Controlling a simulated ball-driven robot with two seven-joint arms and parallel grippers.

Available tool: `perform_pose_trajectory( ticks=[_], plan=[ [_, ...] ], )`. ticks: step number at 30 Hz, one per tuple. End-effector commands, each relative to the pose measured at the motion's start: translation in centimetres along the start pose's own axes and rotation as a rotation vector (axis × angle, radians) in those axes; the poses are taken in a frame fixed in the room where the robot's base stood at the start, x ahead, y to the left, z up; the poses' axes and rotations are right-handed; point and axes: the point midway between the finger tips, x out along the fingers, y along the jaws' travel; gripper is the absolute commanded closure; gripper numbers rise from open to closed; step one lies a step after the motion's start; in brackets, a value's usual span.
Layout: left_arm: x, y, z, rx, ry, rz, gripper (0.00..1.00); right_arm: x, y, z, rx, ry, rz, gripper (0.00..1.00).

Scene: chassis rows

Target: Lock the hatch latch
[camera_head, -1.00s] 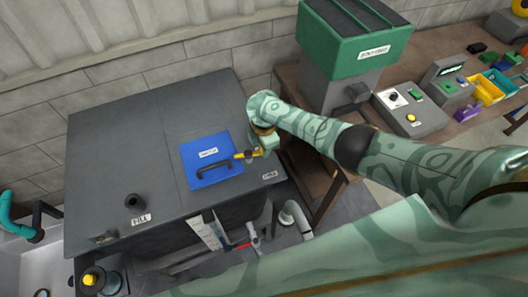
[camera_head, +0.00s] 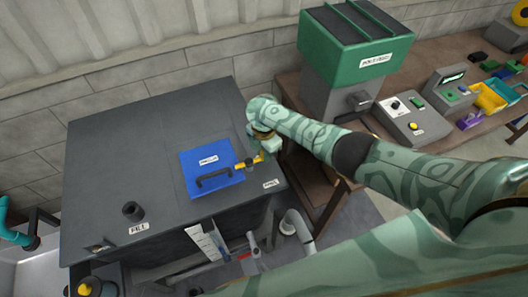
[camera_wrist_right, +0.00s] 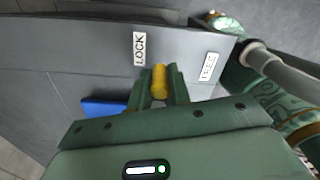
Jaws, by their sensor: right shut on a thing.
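The blue hatch (camera_head: 205,165) with a dark handle (camera_head: 214,181) lies closed on top of the grey tank. A yellow latch (camera_head: 243,166) sits at its right edge and points right and slightly toward the back. My right gripper (camera_head: 262,157) is at the latch's outer end. In the right wrist view, its fingers (camera_wrist_right: 160,88) are shut on the yellow latch handle (camera_wrist_right: 159,76). A LOCK label (camera_wrist_right: 139,48) shows just beyond the fingertips, and a second label (camera_wrist_right: 208,66) lies to the right. A corner of the hatch (camera_wrist_right: 103,108) shows left of the fingers.
The grey tank top (camera_head: 150,150) is mostly clear, with a dark knob (camera_head: 133,211) at the front left. A green-topped machine (camera_head: 357,45) and a control box (camera_head: 405,118) stand on the brown bench to the right. Pipes (camera_head: 298,224) run below the tank's front edge.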

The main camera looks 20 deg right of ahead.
Motion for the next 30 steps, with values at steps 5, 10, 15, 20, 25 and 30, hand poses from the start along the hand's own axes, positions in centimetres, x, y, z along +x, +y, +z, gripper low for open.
perform_pose_trajectory(
  ticks=[5, 10, 15, 20, 25, 30],
  plan=[
    [0.0, 0.0, 0.0, 0.0, 0.0, 0.0, 0.63, 0.0, 0.0, -0.2, -0.002, 0.003, 0.0, 0.59],
    [0.0, 0.0, 0.0, 0.0, 0.0, 0.0, 0.63, 0.0, 0.0, -0.1, -0.001, 0.001, 0.0, 0.59],
    [-0.8, 0.0, -0.1, 0.0, 0.001, 0.0, 0.63, -1.2, 0.1, -0.1, 0.001, 0.002, 0.002, 0.59],
    [-2.7, -0.1, -0.4, 0.0, 0.002, 0.0, 0.63, -5.0, 0.1, -0.1, -0.002, 0.001, 0.004, 0.59],
    [-4.6, -0.2, -0.6, 0.0, 0.003, 0.0, 0.63, -9.7, 0.1, -0.1, -0.003, 0.001, 0.004, 0.59],
    [-5.8, -0.2, -0.8, 0.0, 0.003, -0.001, 0.63, -13.6, 0.1, -0.1, -0.002, 0.001, 0.002, 0.59]
  ],
)
